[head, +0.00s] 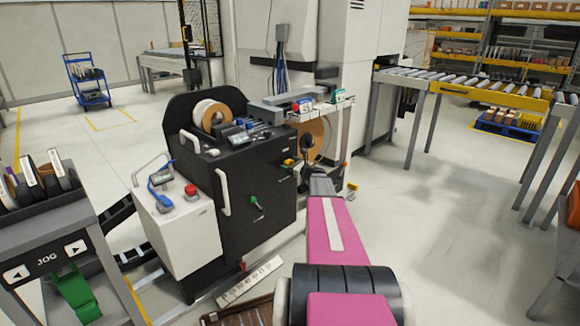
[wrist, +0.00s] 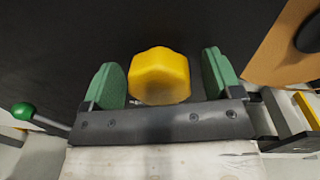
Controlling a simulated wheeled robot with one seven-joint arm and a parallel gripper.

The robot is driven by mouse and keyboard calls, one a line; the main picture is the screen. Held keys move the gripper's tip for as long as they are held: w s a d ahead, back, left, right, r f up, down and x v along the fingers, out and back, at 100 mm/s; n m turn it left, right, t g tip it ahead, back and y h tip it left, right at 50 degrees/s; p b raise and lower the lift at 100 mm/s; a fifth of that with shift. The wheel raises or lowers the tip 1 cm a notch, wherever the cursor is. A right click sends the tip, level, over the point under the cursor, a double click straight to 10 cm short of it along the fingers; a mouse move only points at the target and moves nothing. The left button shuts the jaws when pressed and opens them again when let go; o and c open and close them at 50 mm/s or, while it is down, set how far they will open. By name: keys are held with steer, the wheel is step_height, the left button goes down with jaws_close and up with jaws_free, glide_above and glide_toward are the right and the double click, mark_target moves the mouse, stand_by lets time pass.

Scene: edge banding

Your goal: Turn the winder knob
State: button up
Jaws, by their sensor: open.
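The winder knob (wrist: 160,74) is a yellow, many-sided knob on a dark panel in the wrist view. My gripper (wrist: 162,82) is open, with one green finger pad on each side of the knob. A gap shows between the knob and each pad, the wider one on the right. In the head view a small yellow knob (head: 289,162) shows on the right part of the black machine's front. My gripper (head: 306,152) is close to that front, small and partly hidden by my arm.
A green-tipped lever (wrist: 24,111) stands left of the gripper. A tan roll (wrist: 285,48) is at the right. The black machine (head: 250,165) carries a coil (head: 212,116) on top. A white box with a red button (head: 190,189) stands to its left.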

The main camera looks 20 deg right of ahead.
steer(key=c, duration=0.9)
steer(key=shift+n, duration=0.3)
steer(key=n, duration=0.3)
steer(key=shift+s+a+n, duration=0.1)
steer(key=shift+n, duration=1.4)
steer(key=shift+h, duration=0.3)
steer(key=o, duration=0.9)
